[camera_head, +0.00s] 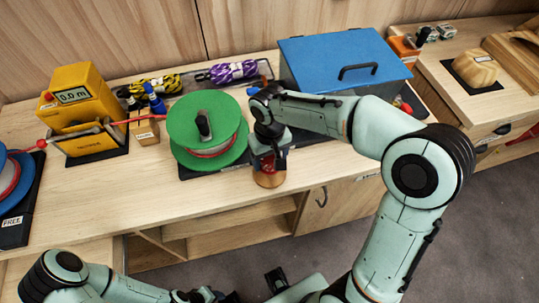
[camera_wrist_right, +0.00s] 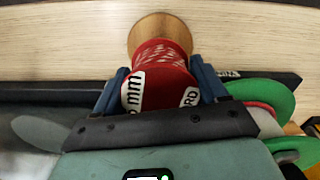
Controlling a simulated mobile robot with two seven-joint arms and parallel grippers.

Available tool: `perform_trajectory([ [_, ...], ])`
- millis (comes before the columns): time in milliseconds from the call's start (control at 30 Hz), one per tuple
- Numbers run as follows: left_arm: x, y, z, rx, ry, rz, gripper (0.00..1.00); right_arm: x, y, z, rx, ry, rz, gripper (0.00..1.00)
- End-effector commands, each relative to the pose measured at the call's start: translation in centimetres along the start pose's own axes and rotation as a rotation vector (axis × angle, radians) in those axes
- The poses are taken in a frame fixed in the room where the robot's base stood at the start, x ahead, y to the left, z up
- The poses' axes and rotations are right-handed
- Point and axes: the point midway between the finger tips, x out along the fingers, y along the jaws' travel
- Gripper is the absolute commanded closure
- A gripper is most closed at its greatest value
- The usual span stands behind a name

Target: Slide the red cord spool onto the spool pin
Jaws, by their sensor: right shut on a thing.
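The red cord spool (camera_wrist_right: 160,68), with white-flecked cord, white labels and a wooden flange, is between the blue fingers of my right gripper (camera_wrist_right: 160,85), which is shut on it. In the head view the red spool (camera_head: 268,177) hangs upright under my right gripper (camera_head: 269,152), at the front edge of the bench. I cannot make out a free spool pin; a dark post (camera_head: 204,124) stands in the middle of the green spool to the left. My left arm lies low at the bottom left, and its jaws cannot be made out.
The green spool (camera_head: 190,118) sits close left of my right gripper on a dark base (camera_head: 188,173). A blue-lidded box (camera_head: 325,60) stands behind my right arm. A yellow meter (camera_head: 78,95) with a red cord stands left. The bench front between the left spool and the green one is clear.

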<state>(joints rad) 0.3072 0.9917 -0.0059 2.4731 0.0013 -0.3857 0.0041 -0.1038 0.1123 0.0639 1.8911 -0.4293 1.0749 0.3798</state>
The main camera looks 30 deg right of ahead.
Motion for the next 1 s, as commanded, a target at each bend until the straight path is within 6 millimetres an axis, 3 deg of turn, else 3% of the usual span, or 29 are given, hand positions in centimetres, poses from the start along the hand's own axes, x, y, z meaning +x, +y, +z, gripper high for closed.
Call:
perform_trajectory([
  [767, 1.2, -0.5, 0.3, -0.002, -0.006, -0.002, 0.57, 1.6, 0.0, -0.1, 0.000, 0.001, 0.000, 0.61],
  [800, 1.2, -0.5, 0.3, -0.002, -0.006, -0.002, 0.57, 1.6, 0.0, 0.0, 0.000, 0.001, 0.000, 0.25],
  [867, 1.2, -0.5, 0.3, -0.002, -0.006, -0.002, 0.57, 1.6, 0.0, 0.0, 0.000, 0.001, 0.000, 0.05],
  [900, 1.2, -0.5, 0.3, -0.002, -0.006, -0.002, 0.57, 1.6, 0.0, 0.0, 0.000, 0.001, 0.000, 0.00],
  [1000, 1.2, -0.5, 0.3, -0.002, -0.006, -0.002, 0.57, 1.6, 0.0, 0.0, 0.000, 0.001, 0.000, 0.00],
])
